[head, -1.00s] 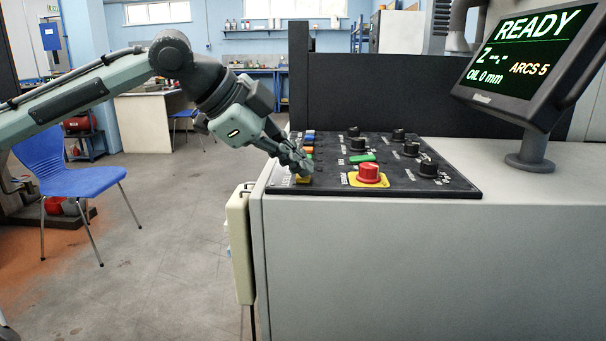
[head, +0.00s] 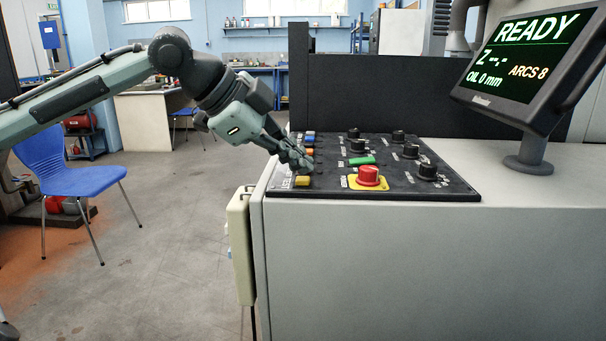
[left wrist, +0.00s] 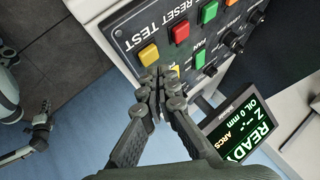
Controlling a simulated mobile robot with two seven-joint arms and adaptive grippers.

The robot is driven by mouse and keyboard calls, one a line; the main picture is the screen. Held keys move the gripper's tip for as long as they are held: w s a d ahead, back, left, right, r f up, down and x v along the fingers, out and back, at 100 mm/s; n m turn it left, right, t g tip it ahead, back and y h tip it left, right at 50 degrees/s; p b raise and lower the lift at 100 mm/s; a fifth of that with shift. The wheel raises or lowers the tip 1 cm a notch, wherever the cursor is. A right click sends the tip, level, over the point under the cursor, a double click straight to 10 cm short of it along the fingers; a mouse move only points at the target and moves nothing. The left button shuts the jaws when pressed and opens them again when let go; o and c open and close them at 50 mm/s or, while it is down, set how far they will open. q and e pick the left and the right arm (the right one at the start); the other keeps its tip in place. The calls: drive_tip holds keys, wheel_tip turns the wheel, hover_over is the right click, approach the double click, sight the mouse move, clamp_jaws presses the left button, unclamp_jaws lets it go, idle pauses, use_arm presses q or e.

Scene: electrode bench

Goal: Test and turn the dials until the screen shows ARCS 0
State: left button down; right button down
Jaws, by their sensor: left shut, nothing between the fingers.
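My left gripper (head: 304,165) is shut and empty. Its fingertips hover over the left part of the dark control panel (head: 330,187), just behind and above the yellow TEST button (head: 303,181). Black dials (head: 428,171) stand on the right half of the panel. The screen (head: 530,58) reads READY, Z -.-, OIL 0 mm, ARCS 8. What looks like my right gripper (left wrist: 42,114) shows small at the left of the left wrist view; its jaws are unclear.
A red mushroom button (head: 369,174) on a yellow plate stands at the panel's front. A green button (head: 361,160) is behind it. A red RESET button (left wrist: 181,31) neighbours TEST. A dark wall (head: 400,90) rises behind the panel.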

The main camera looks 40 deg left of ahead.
sight(298, 188)
use_arm(q)
wheel_tip(298, 188, up, 4)
drive_tip(key=p, duration=0.4)
wheel_tip(298, 188, up, 2)
drive_tip(key=shift+p, duration=0.75)
